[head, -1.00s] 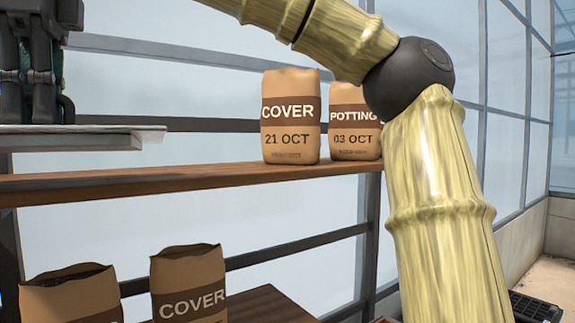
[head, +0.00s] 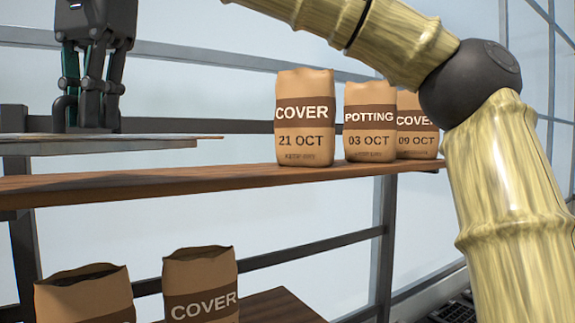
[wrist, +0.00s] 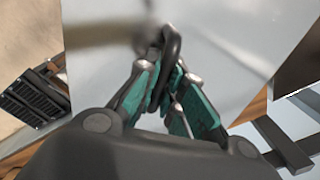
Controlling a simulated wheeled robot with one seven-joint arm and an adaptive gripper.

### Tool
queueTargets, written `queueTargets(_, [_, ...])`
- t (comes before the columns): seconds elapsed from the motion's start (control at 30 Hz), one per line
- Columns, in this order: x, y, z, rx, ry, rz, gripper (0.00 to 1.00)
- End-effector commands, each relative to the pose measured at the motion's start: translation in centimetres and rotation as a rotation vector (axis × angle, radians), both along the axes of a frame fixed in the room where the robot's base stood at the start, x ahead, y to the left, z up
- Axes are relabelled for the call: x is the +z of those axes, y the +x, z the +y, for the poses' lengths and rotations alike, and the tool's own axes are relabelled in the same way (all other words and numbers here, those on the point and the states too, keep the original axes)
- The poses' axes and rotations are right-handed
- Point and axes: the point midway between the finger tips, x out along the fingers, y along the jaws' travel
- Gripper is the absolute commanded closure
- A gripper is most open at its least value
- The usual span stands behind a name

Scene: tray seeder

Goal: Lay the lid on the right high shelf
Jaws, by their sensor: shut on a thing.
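The lid (head: 150,145) is a thin, flat, pale grey panel at the left of the head view. It is level and shows a gap of light above the shelf board. In the wrist view the lid (wrist: 225,45) fills much of the picture, with a dark loop handle on it. My gripper (head: 85,125) points down over the lid. In the wrist view my gripper (wrist: 168,88) has its green-padded fingers closed on the handle. The high shelf (head: 230,178) is a brown wooden board below the lid. The lid's far left part is out of the head view.
A COVER bag (head: 304,118), a POTTING bag (head: 369,123) and another COVER bag (head: 416,128) stand on the right part of the high shelf. Two open bags, one marked COVER (head: 200,285), stand lower. Black trays (wrist: 35,95) show at left in the wrist view.

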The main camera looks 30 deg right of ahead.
Motion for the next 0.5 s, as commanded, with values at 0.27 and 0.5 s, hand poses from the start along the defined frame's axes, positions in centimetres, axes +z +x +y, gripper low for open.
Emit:
queueTargets(0.27, [0.1, 0.5, 0.1, 0.011, 0.001, -0.001, 1.0])
queueTargets(0.5, [0.1, 4.5, -0.1, 0.01, 0.0, 0.001, 1.0])
